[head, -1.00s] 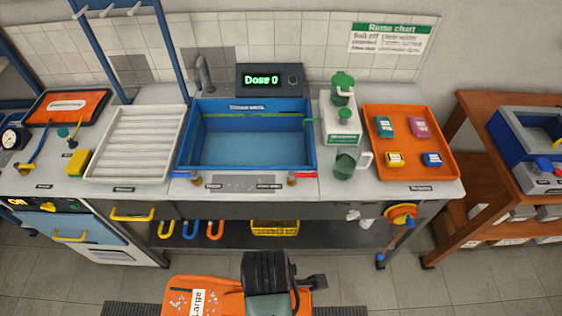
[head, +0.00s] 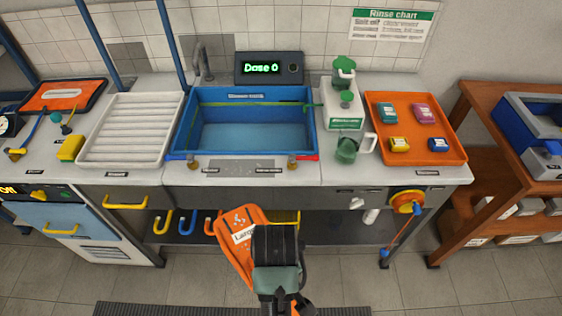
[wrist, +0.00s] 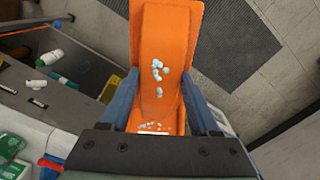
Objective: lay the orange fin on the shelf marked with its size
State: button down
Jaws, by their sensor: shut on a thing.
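The orange fin (head: 240,230) is in front of the bench in the head view, tilted, with a white tag reading "Large" on it. It also fills the upper middle of the wrist view (wrist: 165,50), with pale blue specks on that face. My gripper (wrist: 161,105) is shut on the fin, a blue finger on each side of it. In the head view my gripper (head: 274,245) covers part of the fin. No shelf with a readable size mark shows; labels on the wooden rack (head: 452,150) at right are too small to read.
A blue sink tub (head: 245,98), a white ribbed tray (head: 130,130) and an orange tray (head: 416,157) of small packets stand on the bench. Coloured hooks (head: 186,222) hang below. A yellow-orange reel (head: 407,201) juts from the front. The floor before the bench is open.

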jog(key=m, duration=0.1)
jog(key=w+f+m+b, duration=0.1)
jog(key=f+m, duration=0.1)
jog(key=shift+w+d+f+b, duration=0.1)
jog(key=shift+w+d+b, duration=0.15)
jog(key=shift+w+b, duration=0.1)
jog(key=shift+w+d+f+m+b, duration=0.15)
jog(key=shift+w+m+b, duration=0.1)
jog(key=shift+m, duration=0.45)
jog(key=shift+w+f+m+b, duration=0.1)
jog(key=shift+m+b, duration=0.1)
jog(key=shift+m, duration=0.5)
